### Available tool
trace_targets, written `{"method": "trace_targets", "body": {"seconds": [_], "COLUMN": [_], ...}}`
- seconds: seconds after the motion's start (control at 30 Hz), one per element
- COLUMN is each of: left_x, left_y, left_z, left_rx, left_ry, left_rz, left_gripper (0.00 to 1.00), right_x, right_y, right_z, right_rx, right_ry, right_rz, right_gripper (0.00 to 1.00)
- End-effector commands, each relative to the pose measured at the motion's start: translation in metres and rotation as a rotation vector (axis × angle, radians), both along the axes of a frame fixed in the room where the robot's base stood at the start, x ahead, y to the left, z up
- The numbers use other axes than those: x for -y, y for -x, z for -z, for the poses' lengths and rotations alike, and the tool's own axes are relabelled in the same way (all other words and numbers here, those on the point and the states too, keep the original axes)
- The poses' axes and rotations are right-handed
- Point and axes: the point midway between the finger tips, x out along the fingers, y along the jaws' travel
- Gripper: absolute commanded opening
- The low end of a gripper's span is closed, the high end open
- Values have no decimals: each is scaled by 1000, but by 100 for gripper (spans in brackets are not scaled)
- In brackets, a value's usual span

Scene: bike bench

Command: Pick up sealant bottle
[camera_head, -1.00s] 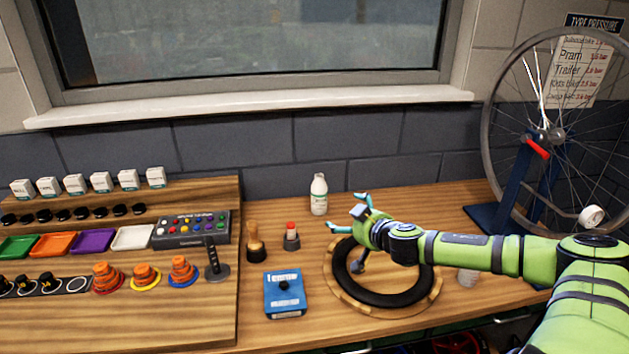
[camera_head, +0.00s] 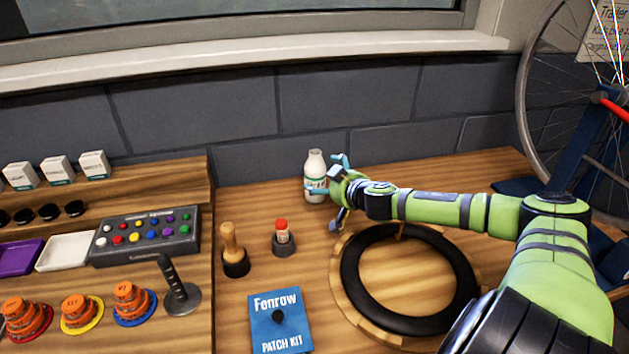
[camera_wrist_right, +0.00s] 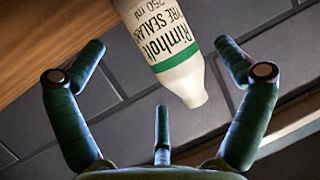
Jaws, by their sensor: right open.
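The sealant bottle (camera_head: 315,170) is white with a green-banded label and stands upright on the bench near the back wall. My right gripper (camera_head: 328,177) is at the bottle's right side, with its fingers spread around or beside it. In the right wrist view the bottle (camera_wrist_right: 165,45) shows between the open fingers of my right gripper (camera_wrist_right: 163,70), with its label readable and its cap end pointing down in the picture. I cannot tell whether any finger touches it. My left gripper is not in view.
A black tyre on a round wooden stand (camera_head: 338,290) lies below my right arm. A bike wheel (camera_head: 530,90) is at right.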

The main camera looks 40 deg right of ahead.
Motion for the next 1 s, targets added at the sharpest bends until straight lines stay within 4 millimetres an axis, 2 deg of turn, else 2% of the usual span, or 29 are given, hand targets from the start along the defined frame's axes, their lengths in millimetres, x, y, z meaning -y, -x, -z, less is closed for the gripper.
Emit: {"method": "trace_targets", "body": {"seconds": [0.17, 0.47, 0.7, 1.0], "left_x": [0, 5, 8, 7], "left_y": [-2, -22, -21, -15], "left_z": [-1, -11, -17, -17], "left_rx": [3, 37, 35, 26], "left_ry": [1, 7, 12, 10], "left_rz": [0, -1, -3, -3], "left_gripper": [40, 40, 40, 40], "right_x": [0, 7, 13, 14], "right_y": [-6, -25, -46, -51], "right_z": [1, 9, 20, 25], "right_rx": [2, 3, 1, -2], "right_ry": [0, -4, -1, 1], "right_rz": [-2, 0, -1, -4], "right_gripper": [100, 100, 100, 100]}}
